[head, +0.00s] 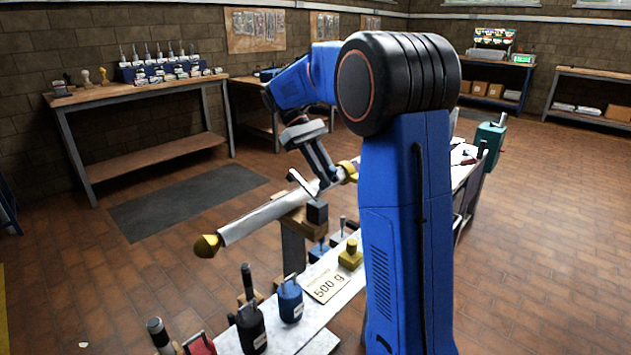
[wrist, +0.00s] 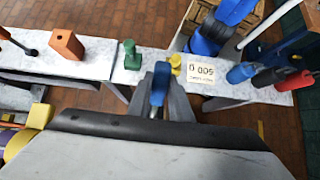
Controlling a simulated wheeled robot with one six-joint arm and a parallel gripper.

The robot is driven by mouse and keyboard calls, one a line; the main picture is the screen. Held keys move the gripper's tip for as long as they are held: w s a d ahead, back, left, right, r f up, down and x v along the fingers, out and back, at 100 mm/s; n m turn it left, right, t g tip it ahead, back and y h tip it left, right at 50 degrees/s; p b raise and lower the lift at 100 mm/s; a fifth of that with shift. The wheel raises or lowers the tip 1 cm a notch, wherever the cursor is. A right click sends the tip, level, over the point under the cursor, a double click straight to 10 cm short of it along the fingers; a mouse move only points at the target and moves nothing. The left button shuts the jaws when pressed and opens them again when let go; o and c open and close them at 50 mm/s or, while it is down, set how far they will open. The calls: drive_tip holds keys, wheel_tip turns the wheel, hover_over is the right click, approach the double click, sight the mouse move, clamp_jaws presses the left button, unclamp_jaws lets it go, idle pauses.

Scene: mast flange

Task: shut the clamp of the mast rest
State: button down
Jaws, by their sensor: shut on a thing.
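The pale grey mast (head: 262,215), a tube with yellow ends, lies slanted across the mast rest. The rest has a wooden block (head: 297,222) on a grey post. A thin pale bar (head: 301,184), which looks like part of the clamp, stands up at an angle over the mast; a dark block sits by its foot. My gripper (head: 326,184) is down at the rest, by the mast's far end. The contact itself is partly hidden.
The bench (head: 325,265) under the rest carries a yellow weight (head: 350,255), a 500 g card (head: 327,287), and blue, black and red weights towards the front. A green device (head: 489,136) is at the far end. Open floor lies left of the mast.

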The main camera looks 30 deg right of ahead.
drive_tip(key=shift+w+a+r+g, duration=0.1)
drive_tip(key=shift+w+g, duration=0.2)
drive_tip(key=shift+g, duration=0.1)
drive_tip(key=c, duration=1.6)
unclamp_jaws()
drive_tip(key=shift+s, duration=0.1)
